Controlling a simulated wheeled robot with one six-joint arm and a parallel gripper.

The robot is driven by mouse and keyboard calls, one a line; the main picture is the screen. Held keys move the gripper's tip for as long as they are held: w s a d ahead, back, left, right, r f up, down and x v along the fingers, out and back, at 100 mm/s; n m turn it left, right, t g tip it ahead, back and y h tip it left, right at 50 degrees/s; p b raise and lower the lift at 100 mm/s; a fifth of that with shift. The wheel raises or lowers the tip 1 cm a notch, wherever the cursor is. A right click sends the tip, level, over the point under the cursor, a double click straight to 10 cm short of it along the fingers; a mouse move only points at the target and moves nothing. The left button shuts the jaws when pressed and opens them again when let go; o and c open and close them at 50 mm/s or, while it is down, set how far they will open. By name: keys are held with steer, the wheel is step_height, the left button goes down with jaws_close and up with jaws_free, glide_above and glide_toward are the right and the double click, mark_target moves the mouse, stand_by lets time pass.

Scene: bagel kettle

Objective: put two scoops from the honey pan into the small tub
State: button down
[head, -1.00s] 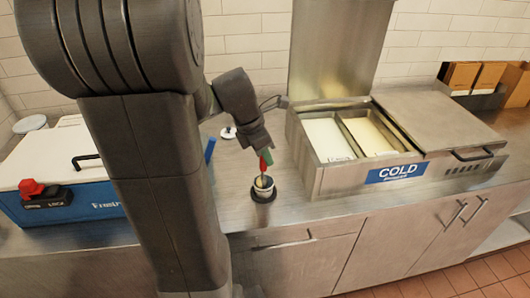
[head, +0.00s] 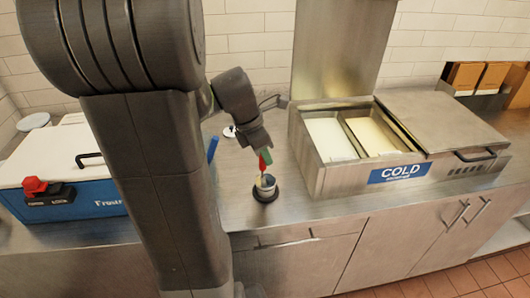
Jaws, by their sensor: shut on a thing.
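My gripper (head: 259,148) is shut on a utensil with a red and green handle (head: 265,162). It points down above a small tub (head: 266,191) on the counter. The utensil's lower end is at the tub's mouth; it is too small to tell whether it touches the tub or what it carries. The open left part of the cold unit holds a white-filled pan (head: 330,138) and a pale yellow-filled pan (head: 373,136). Their labels are too small to read, so I cannot tell which is honey.
The cold unit's right lid (head: 440,122) is shut, and an upright steel panel (head: 335,45) stands behind the pans. A blue and white cooler (head: 75,175) is at left. Brown boxes (head: 480,76) stand at back right. The counter between tub and unit is clear.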

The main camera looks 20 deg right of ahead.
steer(key=shift+a, duration=0.3)
stand_by(0.5)
steer(key=shift+s+d+p, duration=0.1)
steer(key=shift+d+p, duration=0.35)
steer(key=shift+d, duration=0.15)
stand_by(0.6)
step_height(320, 180, up, 9)
steer(key=p, duration=0.9)
steer(key=shift+s, duration=0.1)
stand_by(0.8)
